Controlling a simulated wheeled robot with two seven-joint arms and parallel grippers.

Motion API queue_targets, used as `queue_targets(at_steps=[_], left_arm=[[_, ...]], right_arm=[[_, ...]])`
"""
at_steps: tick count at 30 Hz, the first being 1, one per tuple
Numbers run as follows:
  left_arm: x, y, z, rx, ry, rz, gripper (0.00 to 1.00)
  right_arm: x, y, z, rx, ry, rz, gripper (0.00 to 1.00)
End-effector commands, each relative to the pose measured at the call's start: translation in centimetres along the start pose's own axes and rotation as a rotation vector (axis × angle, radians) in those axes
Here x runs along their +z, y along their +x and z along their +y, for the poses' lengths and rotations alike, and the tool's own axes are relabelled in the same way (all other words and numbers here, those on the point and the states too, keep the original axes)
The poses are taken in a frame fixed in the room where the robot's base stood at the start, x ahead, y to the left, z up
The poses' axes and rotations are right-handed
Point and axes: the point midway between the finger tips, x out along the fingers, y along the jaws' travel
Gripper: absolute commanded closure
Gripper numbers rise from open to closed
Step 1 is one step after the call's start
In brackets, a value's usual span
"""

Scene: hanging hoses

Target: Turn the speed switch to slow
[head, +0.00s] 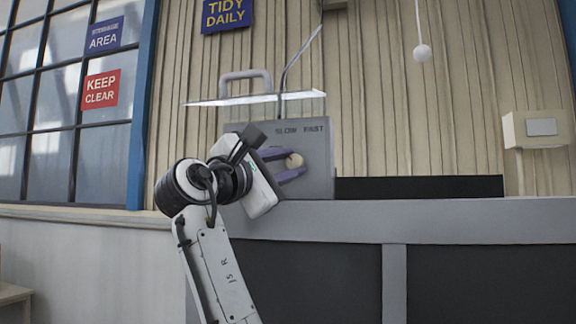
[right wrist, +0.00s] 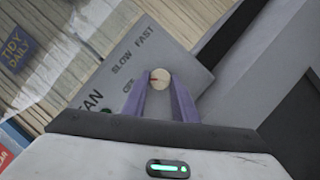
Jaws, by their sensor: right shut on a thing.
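The speed switch is a round cream knob (head: 293,161) on the front of a grey box (head: 319,183), below the printed words SLOW and FAST. My right gripper (head: 299,163) reaches it from the left, with one purple finger above the knob and one below. In the right wrist view, the knob (right wrist: 160,79) sits between the tips of the fingers, and the gripper is shut on it. A small dark mark shows on the knob's rim, but I cannot tell clearly which word it points to. FAN is printed on the box (right wrist: 190,62). My left gripper is out of view.
The box stands on a grey counter (head: 440,222). A pale panel (head: 257,99) and a grey handle (head: 246,74) show above the box. A white ball (head: 422,52) hangs on a cord at the right, near a cream wall box (head: 535,129).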

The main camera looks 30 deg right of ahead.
Motion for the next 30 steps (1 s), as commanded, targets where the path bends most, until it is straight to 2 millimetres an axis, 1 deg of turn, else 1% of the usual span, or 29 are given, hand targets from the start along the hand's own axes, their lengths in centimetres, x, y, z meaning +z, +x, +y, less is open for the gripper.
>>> queue_targets(at_steps=[6, 15, 21, 30], left_arm=[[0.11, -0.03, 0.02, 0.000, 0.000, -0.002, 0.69], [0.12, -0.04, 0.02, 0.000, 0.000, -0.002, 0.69], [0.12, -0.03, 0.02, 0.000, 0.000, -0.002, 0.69], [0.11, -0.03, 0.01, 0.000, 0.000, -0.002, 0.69]], right_arm=[[0.02, -0.06, 0.25, -0.068, 0.172, -0.004, 0.96], [0.04, -0.03, 0.38, -0.140, 0.356, -0.010, 0.96], [0.05, -0.02, 0.41, -0.168, 0.427, -0.012, 0.96], [0.01, -0.01, 0.43, -0.180, 0.458, -0.012, 0.96]])
